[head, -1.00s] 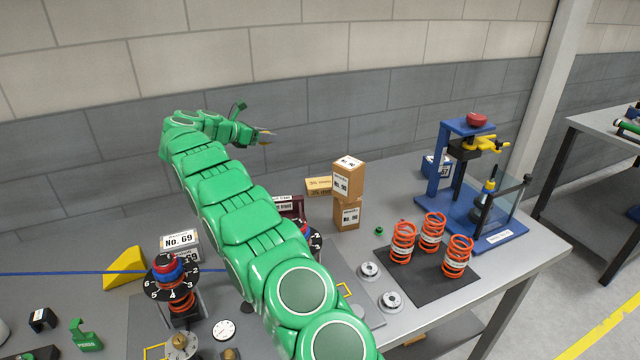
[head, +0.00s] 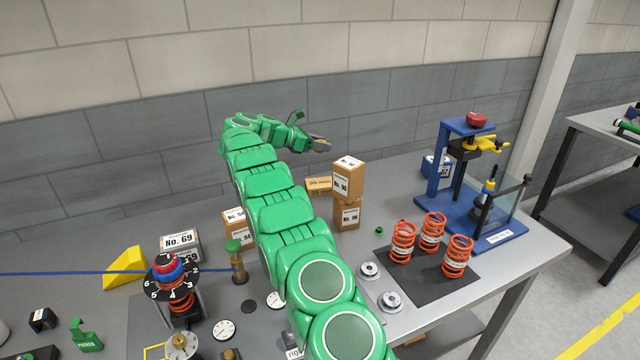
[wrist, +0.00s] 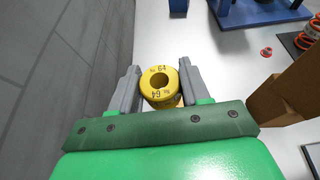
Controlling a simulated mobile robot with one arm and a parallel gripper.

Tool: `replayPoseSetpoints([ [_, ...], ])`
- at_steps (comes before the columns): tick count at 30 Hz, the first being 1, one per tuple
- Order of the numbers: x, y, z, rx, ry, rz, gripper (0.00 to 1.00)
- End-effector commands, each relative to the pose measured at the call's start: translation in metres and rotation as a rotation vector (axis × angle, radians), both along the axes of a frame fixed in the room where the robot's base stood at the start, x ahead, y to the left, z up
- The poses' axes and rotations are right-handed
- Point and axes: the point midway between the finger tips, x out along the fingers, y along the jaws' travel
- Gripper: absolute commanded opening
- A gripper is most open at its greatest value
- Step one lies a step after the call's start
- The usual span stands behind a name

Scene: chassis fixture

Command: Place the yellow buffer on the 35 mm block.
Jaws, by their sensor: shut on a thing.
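My gripper (head: 321,146) is up in the air in the head view, left of the top of two stacked tan boxes. In the wrist view my gripper (wrist: 161,76) is shut on the yellow buffer (wrist: 159,98), a short ring with a central hole and a label that looks like No. 64. The grey fingers are on either side of it. A low tan block (head: 318,185) lies on the bench beside the stack, below my gripper in the picture. Its label is too small to read surely, but it seems to be the 35 mm block.
The stacked boxes (head: 348,180) stand close right of the low block; a box edge (wrist: 285,95) shows at right in the wrist view. Orange springs (head: 402,243) stand on a dark mat, with a blue press (head: 450,180) behind. The wall is close behind the bench.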

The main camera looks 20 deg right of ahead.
Motion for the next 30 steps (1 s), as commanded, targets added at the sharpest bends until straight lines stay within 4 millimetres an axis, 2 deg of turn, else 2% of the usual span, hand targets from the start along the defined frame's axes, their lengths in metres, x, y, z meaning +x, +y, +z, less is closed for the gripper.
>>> replayPoseSetpoints([
  [3, 0.000, 0.001, -0.018, 0.000, 0.005, 0.001, 0.17],
  [11, -0.001, 0.000, -0.042, 0.001, 0.006, -0.001, 0.17],
  [18, -0.001, 0.000, -0.078, 0.000, 0.004, -0.001, 0.17],
  [25, 0.000, 0.001, -0.094, 0.000, 0.002, 0.001, 0.17],
  [30, 0.000, 0.001, -0.117, 0.001, 0.003, 0.000, 0.17],
])
